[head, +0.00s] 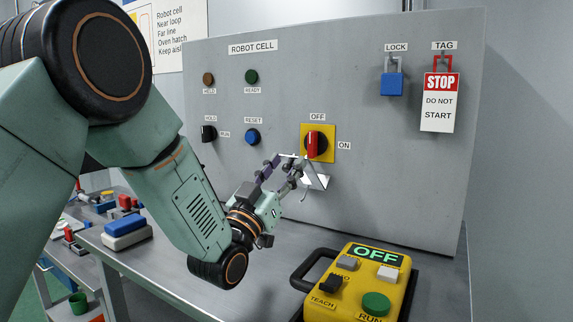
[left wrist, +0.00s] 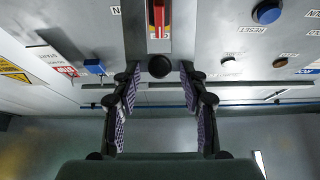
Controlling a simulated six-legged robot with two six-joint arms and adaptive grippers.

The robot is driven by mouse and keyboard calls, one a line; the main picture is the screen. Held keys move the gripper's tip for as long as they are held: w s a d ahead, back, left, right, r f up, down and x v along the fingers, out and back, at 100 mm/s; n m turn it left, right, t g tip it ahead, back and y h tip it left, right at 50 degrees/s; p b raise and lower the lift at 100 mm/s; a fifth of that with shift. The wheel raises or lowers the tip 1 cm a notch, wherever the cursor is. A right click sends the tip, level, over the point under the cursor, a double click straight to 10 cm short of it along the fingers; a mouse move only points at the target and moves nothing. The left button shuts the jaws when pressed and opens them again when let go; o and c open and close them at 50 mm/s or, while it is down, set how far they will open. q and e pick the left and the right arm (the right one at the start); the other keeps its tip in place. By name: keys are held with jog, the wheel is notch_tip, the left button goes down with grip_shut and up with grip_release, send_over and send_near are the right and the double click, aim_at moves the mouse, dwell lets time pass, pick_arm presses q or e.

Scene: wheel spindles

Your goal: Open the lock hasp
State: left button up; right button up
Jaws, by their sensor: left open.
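A red rotary switch (head: 313,144) on a yellow plate is set upright at OFF on the grey panel. A bright metal flap (head: 318,182), which looks like the hasp, sticks out just below it. My left gripper (head: 282,170) is open at the flap's left side; I cannot tell whether it touches. In the left wrist view, the spread fingers of the left gripper (left wrist: 158,74) stand either side of a dark round knob (left wrist: 159,66), below the red switch (left wrist: 158,14). The flap is hard to make out there. My right gripper is not in view.
A blue padlock (head: 392,83) and a STOP tag (head: 439,101) hang at the panel's upper right. A black selector (head: 209,133) and blue reset button (head: 252,137) are left of the switch. A yellow control box (head: 358,282) stands on the bench below.

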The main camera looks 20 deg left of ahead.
pick_arm(q)
jog(key=v, duration=0.6)
jog(key=shift+s, duration=0.2)
